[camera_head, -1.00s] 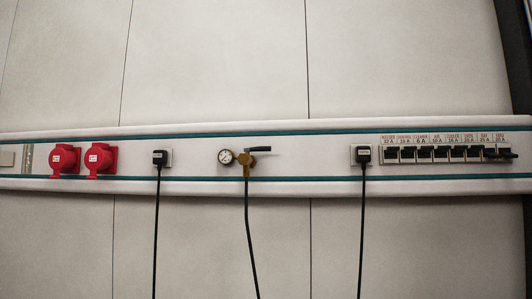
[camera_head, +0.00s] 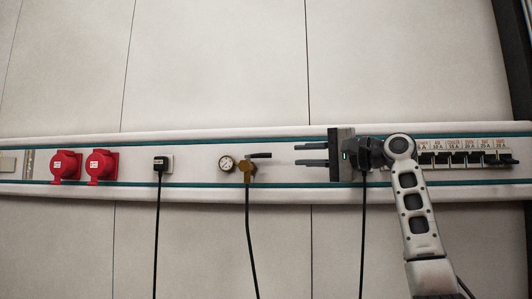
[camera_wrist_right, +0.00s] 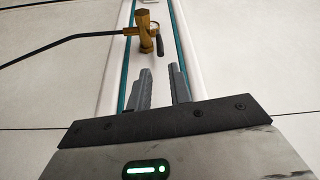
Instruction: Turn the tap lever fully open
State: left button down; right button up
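The tap's dark lever (camera_head: 260,155) points right, about level, from a brass valve body (camera_head: 247,167) on the wall rail. In the right wrist view the brass body (camera_wrist_right: 145,30) and the dark lever (camera_wrist_right: 159,47) lie just beyond the fingertips. My right gripper (camera_head: 298,155) is to the right of the lever, pointing left at it. Its two fingers are apart with nothing between them, and a gap separates them from the lever. It also shows in the right wrist view (camera_wrist_right: 160,72). My left gripper is not in view.
A black plug (camera_head: 160,163) and red sockets (camera_head: 66,166) are further left. Breakers (camera_head: 470,160) are at the right, partly behind my arm. The wall above is clear.

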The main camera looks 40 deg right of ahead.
aim_at(272, 155)
jog(key=p+x, duration=0.3)
jog(key=x, duration=0.6)
jog(key=shift+w+a+r, duration=0.1)
jog(key=shift+w+r, duration=0.05)
jog(key=shift+w, duration=0.2)
jog(key=shift+w+a, duration=0.15)
jog(key=shift+w, duration=0.35)
grip_shut()
